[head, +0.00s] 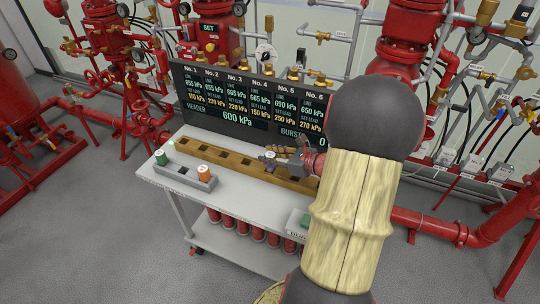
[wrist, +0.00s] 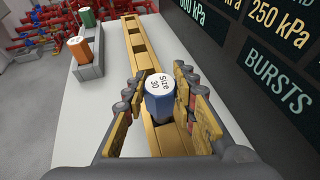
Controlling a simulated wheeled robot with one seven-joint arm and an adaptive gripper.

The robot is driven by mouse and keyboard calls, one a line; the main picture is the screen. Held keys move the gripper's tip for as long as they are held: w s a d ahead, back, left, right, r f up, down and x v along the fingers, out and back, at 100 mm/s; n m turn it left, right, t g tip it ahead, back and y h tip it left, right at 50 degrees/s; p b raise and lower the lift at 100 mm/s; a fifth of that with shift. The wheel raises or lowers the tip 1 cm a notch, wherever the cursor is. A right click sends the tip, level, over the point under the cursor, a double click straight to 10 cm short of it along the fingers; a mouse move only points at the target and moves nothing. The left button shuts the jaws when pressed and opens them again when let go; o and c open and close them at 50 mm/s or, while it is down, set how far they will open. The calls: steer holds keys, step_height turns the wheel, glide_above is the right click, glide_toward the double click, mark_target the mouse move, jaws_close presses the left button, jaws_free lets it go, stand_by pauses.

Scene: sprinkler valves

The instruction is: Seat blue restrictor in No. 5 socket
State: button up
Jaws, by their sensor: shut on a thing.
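The blue restrictor (wrist: 159,105), a blue faceted plug with a white top reading "Size 30", stands roughly upright between the fingers of my gripper (wrist: 163,100) in the wrist view. My gripper is shut on it, over the yellow-brown socket rail (wrist: 142,68). In the head view my gripper (head: 284,156) is over the right part of the rail (head: 192,146), in front of the No. 5 column of the board. The fingers and my arm hide the rail's right end. I cannot tell whether the restrictor's lower end is in a socket or above one.
A grey holder (head: 183,178) with a green restrictor (head: 160,157) and an orange restrictor (head: 205,173) stands at the table's left, its middle place empty. The display board (head: 230,90) rises behind the rail.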

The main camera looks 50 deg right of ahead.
steer(key=shift+f+b, duration=0.7)
steer(key=shift+f, duration=0.4)
steer(key=o, duration=1.2)
steer(key=shift+o, duration=0.2)
steer(key=shift+p+v, duration=0.5)
steer(key=shift+v, duration=0.4)
steer(key=shift+p+v, duration=1.6)
steer(key=shift+v, duration=1.5)
